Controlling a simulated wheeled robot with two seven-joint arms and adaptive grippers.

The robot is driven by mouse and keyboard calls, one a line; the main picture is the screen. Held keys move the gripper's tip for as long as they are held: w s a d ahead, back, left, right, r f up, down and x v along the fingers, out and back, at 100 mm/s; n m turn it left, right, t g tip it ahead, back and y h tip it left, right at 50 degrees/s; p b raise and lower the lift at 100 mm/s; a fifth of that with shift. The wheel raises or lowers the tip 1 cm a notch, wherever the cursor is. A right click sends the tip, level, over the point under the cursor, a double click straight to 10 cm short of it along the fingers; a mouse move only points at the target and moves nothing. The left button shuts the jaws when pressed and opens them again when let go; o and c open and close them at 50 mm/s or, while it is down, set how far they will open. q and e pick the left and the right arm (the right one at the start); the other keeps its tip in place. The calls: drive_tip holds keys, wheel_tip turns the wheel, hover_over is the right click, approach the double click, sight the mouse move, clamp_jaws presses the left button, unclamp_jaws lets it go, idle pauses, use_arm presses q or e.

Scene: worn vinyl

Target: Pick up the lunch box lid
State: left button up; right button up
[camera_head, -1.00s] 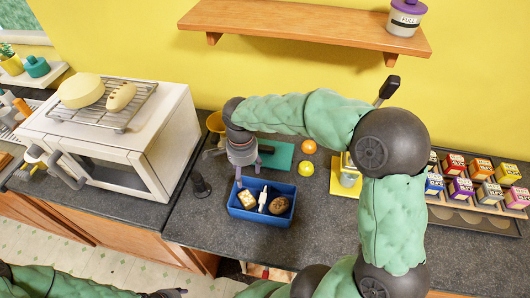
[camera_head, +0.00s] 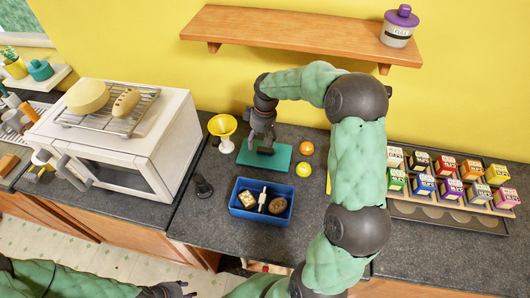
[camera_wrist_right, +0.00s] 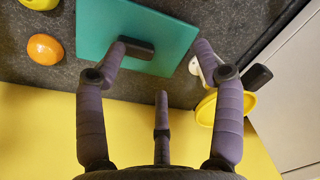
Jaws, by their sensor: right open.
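The lunch box lid (camera_head: 284,160) is a flat teal slab with a dark handle (camera_head: 265,151), lying on the grey counter behind the blue lunch box (camera_head: 247,214). The lid (camera_wrist_right: 100,22) and its handle (camera_wrist_right: 137,48) also show in the right wrist view. My right gripper (camera_head: 263,138) is over the lid with its fingers pointing down. In the wrist view its fingers (camera_wrist_right: 160,55) are spread, with nothing between them gripped; the handle appears close to the left finger's tip. My left gripper (camera_head: 175,290) is at the bottom edge, partly cut off.
The lunch box holds several food pieces. A yellow funnel-like item (camera_head: 222,126) stands left of the lid. An orange (camera_head: 306,148) and a yellow fruit (camera_head: 304,169) lie to its right. A dark upright object (camera_head: 203,186) stands near the toaster oven (camera_head: 140,140).

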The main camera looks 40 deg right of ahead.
drive_tip(key=w+d+n+p, duration=0.1)
drive_tip(key=w+d+n, duration=0.1)
drive_tip(key=d+n, duration=0.3)
drive_tip(key=n, duration=0.2)
hover_over(268, 149)
drive_tip(key=shift+t, duration=0.3)
wheel_tip(268, 149, down, 6)
drive_tip(key=shift+d+f, duration=0.15)
drive_tip(key=shift+w+a+f, duration=0.1)
drive_tip(key=shift+w+f, duration=0.1)
drive_tip(key=shift+f, duration=0.7)
drive_tip(key=shift+w+a+f, duration=0.1)
drive_tip(key=shift+w+f, duration=0.05)
drive_tip(key=shift+f, duration=0.8)
drive_tip(key=shift+w+f, duration=0.2)
drive_tip(key=shift+f, duration=0.7)
drive_tip(key=c, duration=1.3)
